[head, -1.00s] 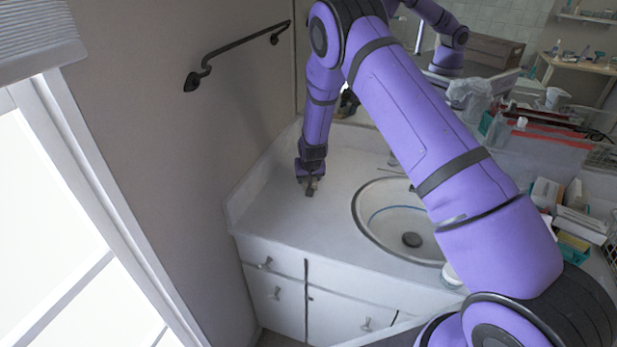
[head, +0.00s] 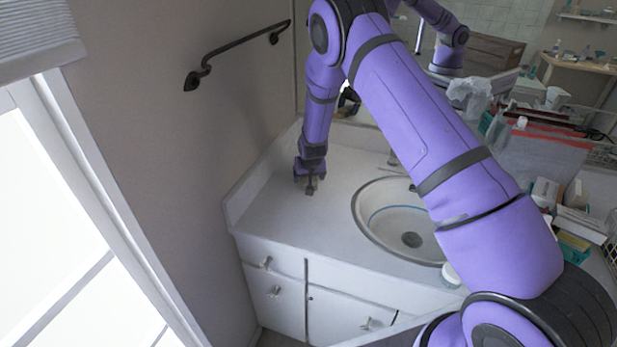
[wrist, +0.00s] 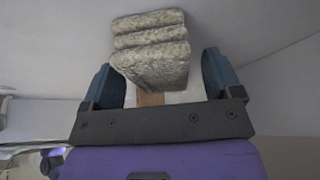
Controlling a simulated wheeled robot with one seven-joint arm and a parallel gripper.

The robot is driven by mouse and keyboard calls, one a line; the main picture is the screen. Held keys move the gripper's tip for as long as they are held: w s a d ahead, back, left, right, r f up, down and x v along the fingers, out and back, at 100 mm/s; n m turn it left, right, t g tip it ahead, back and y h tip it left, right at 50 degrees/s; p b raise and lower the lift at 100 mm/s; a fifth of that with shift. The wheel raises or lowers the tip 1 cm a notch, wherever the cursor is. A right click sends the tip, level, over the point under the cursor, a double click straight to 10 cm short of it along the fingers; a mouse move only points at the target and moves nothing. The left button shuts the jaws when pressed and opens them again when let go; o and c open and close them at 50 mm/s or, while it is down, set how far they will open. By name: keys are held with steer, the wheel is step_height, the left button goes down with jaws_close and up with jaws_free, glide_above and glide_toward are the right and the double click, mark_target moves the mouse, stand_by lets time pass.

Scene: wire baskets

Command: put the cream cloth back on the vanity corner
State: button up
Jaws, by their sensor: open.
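The cream cloth (wrist: 152,45) shows in the wrist view as a thick, folded, rough-textured stack. It lies ahead of and partly between the two dark blue fingers of my gripper (wrist: 160,66). The fingers are apart, with a visible gap on either side of the cloth. In the head view my gripper (head: 310,184) points down close over the white vanity top (head: 275,215), at its left corner left of the sink. The cloth cannot be made out in the head view, where my gripper covers that spot.
The sink (head: 400,215) lies right of my gripper. A wall with a dark towel bar (head: 240,45) rises on the left. Boxes (head: 575,220) and a wire basket (head: 611,240) crowd the right side. The counter between gripper and sink is clear.

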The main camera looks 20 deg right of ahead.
steer(key=shift+v, duration=3.75)
steer(key=v, duration=1)
steer(key=shift+s+r, duration=0.15)
steer(key=shift+r, duration=0.2)
steer(key=s+d+r+y, duration=0.1)
steer(key=s+d+r, duration=0.1)
steer(key=s+r, duration=0.75)
steer(key=s+d+r, duration=0.2)
steer(key=s+r, duration=0.5)
steer(key=r, duration=0.6)
steer(key=s+d+r, duration=0.1)
steer(key=s+r, duration=0.2)
steer(key=s, duration=0.9)
steer(key=s+d+r+n, duration=0.1)
steer(key=s+d+r, duration=0.1)
steer(key=s, duration=1.1)
steer(key=shift+d+r+t+h, duration=0.3)
steer(key=shift+r+t, duration=0.1)
steer(key=shift+r, duration=0.4)
